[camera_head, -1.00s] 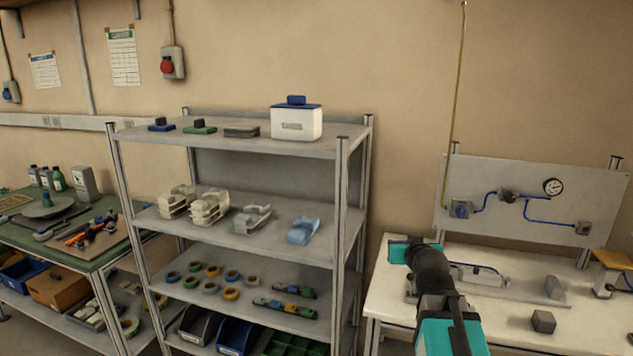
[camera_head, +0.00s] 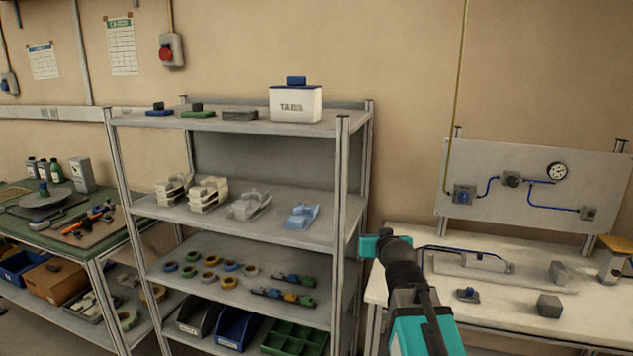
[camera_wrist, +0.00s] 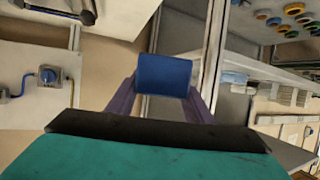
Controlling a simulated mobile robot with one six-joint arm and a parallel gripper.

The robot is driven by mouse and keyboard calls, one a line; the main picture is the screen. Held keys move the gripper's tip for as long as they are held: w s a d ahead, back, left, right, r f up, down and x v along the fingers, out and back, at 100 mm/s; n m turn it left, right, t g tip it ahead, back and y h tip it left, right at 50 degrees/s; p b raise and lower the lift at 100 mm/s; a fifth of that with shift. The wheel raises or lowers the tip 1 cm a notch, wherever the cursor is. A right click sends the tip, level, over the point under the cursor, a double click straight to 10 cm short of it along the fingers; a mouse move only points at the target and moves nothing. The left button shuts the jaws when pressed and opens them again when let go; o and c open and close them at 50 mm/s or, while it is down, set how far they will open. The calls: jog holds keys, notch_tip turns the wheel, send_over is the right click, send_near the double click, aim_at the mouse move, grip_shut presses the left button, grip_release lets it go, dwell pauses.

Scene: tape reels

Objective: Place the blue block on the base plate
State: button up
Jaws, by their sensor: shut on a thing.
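My gripper (camera_wrist: 164,86) is shut on the blue block (camera_wrist: 165,72), with one dark purple finger on each side of it in the wrist view. In the head view the teal end of my arm (camera_head: 373,245) is between the shelf's right post and the white bench; the fingers and block are hidden there. I cannot tell for sure which thing is the base plate. A flat grey piece (camera_head: 240,114) lies on the top shelf, beside a green plate (camera_head: 198,113) and a blue plate (camera_head: 160,112), each with a dark knob.
A white box with a blue handle (camera_head: 296,104) stands at the top shelf's right. Lower shelves hold moulded parts, tape rolls and bins. A green-topped bench (camera_head: 110,247) is at the left.

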jog(key=shift+f+b, duration=1.7)
jog(key=shift+f, duration=0.45)
jog(key=shift+d, duration=0.2)
jog(key=shift+w+d+r, duration=0.1)
jog(key=shift+d, duration=0.2)
jog(key=s+d+r+m+g+h, duration=0.1)
jog(key=s+d+m+h, duration=0.2)
jog(key=d, duration=1.9)
jog(key=s+d+r+m+g+h, duration=0.15)
jog(key=d+m+h, duration=0.3)
jog(key=d, duration=1.75)
jog(key=s+d+r+m+g+h, duration=0.1)
jog(key=s+d+m+g+h, duration=0.1)
jog(key=s+d, duration=1.3)
jog(key=s+d+r+m+g+h+b, duration=0.1)
jog(key=s+d+m+g+h, duration=0.2)
jog(key=s+d, duration=1.2)
jog(key=d+m+g, duration=0.1)
jog(key=d, duration=0.8)
jog(key=shift+s, duration=0.4)
